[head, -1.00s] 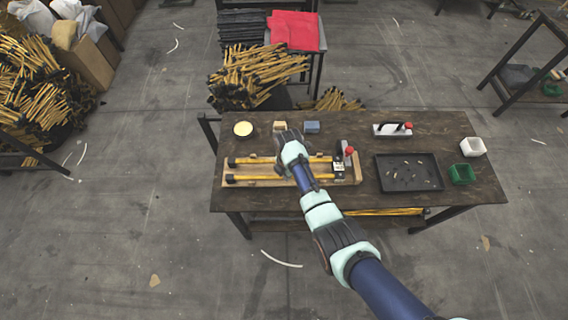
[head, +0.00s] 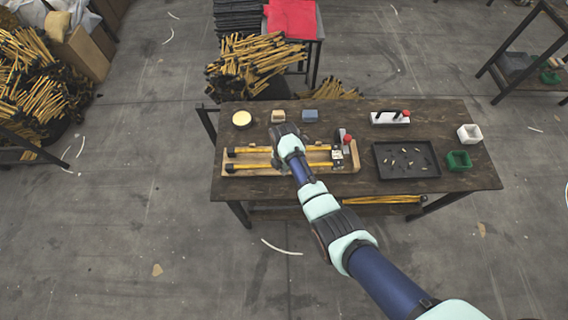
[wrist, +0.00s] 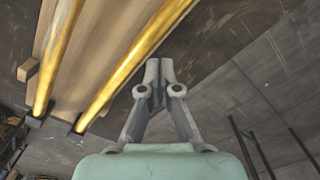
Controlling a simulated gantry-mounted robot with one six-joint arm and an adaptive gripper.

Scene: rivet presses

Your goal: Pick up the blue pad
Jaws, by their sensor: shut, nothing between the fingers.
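The blue pad (head: 310,116) is a small blue-grey block lying near the back edge of the dark table in the head view, right of a tan block. My gripper (head: 279,132) is over the back of the wooden fixture, left of the pad and nearer the front, apart from it. In the wrist view my gripper (wrist: 158,74) has its fingers together, with nothing between them. The pad does not show in the wrist view.
The wooden fixture (head: 246,161) holds two yellow rods below my gripper. The tan block (head: 278,115) and a round cream disc (head: 242,118) lie left of the pad. A red-knobbed press (head: 390,118) and black tray (head: 406,174) are to the right.

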